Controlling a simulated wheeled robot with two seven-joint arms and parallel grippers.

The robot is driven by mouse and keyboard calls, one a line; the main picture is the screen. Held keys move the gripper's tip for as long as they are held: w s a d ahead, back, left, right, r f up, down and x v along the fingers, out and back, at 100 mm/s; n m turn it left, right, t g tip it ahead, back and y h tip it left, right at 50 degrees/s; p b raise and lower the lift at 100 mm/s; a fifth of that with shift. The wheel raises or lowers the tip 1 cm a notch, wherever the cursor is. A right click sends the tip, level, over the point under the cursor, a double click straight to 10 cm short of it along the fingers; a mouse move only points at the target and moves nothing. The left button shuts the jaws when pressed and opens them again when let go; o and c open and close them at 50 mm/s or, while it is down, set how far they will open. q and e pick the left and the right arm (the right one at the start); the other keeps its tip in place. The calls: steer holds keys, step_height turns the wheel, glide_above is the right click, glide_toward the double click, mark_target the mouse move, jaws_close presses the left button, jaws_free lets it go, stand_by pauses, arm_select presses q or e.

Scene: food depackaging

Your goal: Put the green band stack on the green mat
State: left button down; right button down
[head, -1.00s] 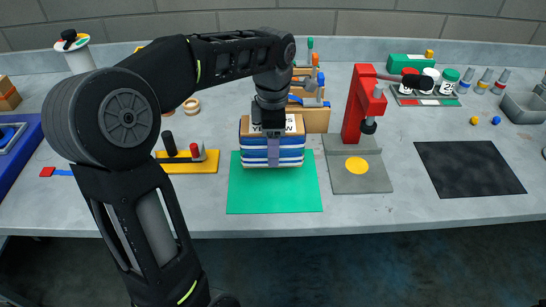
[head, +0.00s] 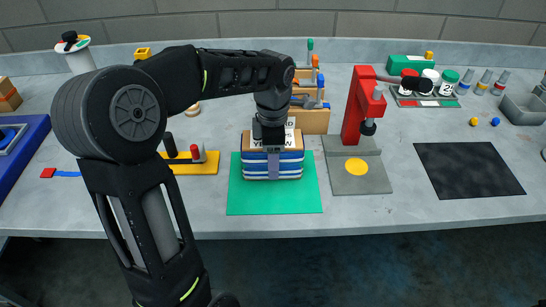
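A stack (head: 290,160) of blue and white layers with a brown, lettered top is over the back half of the green mat (head: 275,201). A grey-purple vertical strip shows on its front face; I see no green band on the visible sides. My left gripper (head: 273,145) points down at the top and front of the stack and holds it; its fingertips are partly hidden. I cannot tell whether the stack's underside touches the mat or hangs just above it. My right gripper is not in view.
A red press (head: 356,105) on a grey plate (head: 357,179) stands just right of the mat. A yellow tray (head: 205,168) is to the left, and a wooden tool rack (head: 314,122) stands behind. A black mat (head: 468,169) lies farther right. The mat's front half is clear.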

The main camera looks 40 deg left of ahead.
arm_select(q)
steer(key=shift+c, duration=2)
jaws_free()
steer(key=shift+r, duration=0.55)
step_height(320, 180, up, 8)
steer(key=shift+r, duration=0.1)
step_height(320, 180, up, 2)
steer(key=shift+p, duration=0.9)
steer(key=shift+r+p, duration=0.5)
